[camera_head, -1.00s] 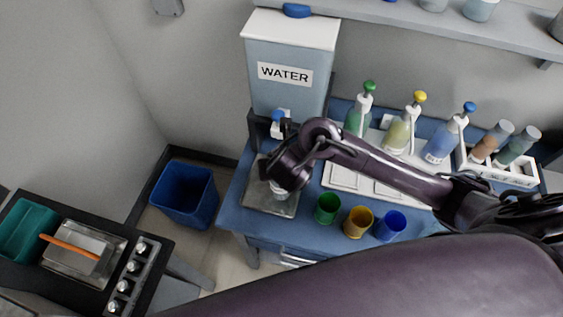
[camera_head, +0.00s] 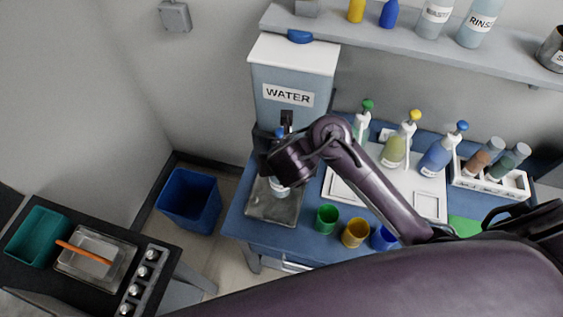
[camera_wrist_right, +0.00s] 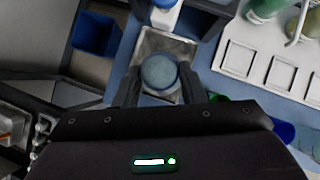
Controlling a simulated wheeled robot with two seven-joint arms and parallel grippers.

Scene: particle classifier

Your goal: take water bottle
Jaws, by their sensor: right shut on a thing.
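The water bottle (camera_wrist_right: 160,73) has a round grey-blue top and sits between the two dark fingers of my right gripper (camera_wrist_right: 160,84) in the right wrist view. My right gripper is shut on it. In the head view the bottle's pale lower part with a label (camera_head: 279,187) shows below my right gripper (camera_head: 281,172), over the grey metal tray (camera_head: 270,213) in front of the water dispenser (camera_head: 290,72). Whether the bottle touches the tray is unclear. The gripper hides the bottle's upper part. My left gripper is not in view.
Green (camera_head: 326,218), yellow (camera_head: 355,232) and blue (camera_head: 383,238) cups stand right of the tray. Pump bottles (camera_head: 395,150) and a tube rack (camera_head: 490,182) stand farther right. A blue bin (camera_head: 190,200) stands on the floor to the left.

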